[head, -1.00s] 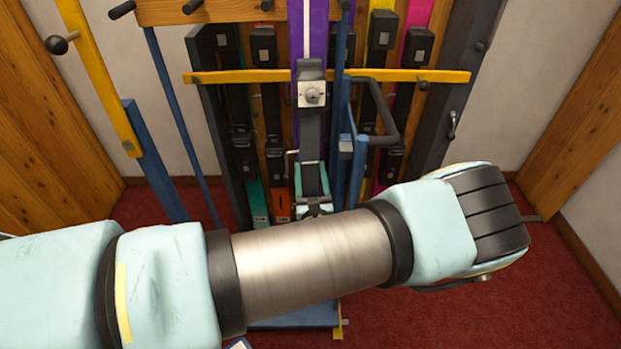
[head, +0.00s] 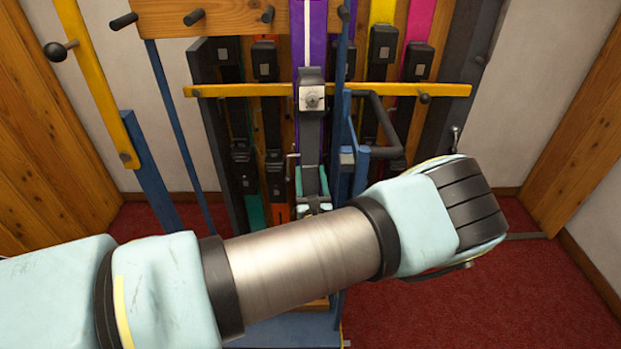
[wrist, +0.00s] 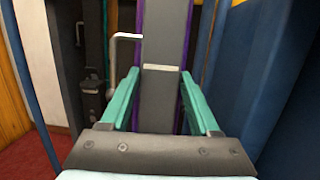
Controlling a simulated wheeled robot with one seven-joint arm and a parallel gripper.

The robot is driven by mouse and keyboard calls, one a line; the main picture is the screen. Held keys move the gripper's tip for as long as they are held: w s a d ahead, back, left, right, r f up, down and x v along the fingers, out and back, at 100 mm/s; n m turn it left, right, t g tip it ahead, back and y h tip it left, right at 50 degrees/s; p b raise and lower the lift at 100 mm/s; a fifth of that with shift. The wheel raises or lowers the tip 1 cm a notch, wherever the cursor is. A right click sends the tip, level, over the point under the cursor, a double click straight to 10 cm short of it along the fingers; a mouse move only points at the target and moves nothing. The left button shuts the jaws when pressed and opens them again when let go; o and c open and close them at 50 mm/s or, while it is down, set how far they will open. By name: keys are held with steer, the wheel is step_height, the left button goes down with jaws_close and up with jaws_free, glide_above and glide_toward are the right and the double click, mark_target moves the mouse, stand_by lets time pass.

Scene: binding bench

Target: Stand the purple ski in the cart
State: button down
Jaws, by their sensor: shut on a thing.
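The purple ski (head: 311,40) stands upright in the middle of the head view, with a pale stripe and a dark binding with a light metal plate (head: 312,98). My gripper (head: 312,185) is shut on it below that plate, partly hidden by my forearm. In the wrist view, the teal fingers of my gripper (wrist: 161,95) lie along both sides of the dark binding part, with the ski's purple edges (wrist: 187,50) showing. The cart appears to be the blue frame with a low blue base (head: 285,332). The ski's lower end is hidden behind my arm.
A yellow crossbar (head: 215,90) runs behind the purple ski. Other skis with black bindings, including a pink one (head: 428,25), stand behind it. A dark bent handle (head: 388,125) is close on the right. Red carpet (head: 500,300) is open at the right.

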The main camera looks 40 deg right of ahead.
mark_target(310, 187)
steer(key=shift+w+d+f+b, duration=0.2)
steer(key=shift+w+f+b, duration=0.05)
steer(key=shift+f+b, duration=0.5)
steer(key=shift+w+d+f+b, duration=0.15)
steer(key=shift+w+f+b, duration=0.05)
steer(key=shift+f+b, duration=0.5)
steer(key=shift+f, duration=0.8)
steer(key=shift+c, duration=2)
jaws_free()
steer(key=o, duration=0.4)
steer(key=shift+f, duration=0.15)
steer(key=shift+c, duration=0.2)
steer(key=shift+o, duration=0.2)
steer(key=shift+f+b, duration=0.15)
steer(key=shift+b, duration=0.15)
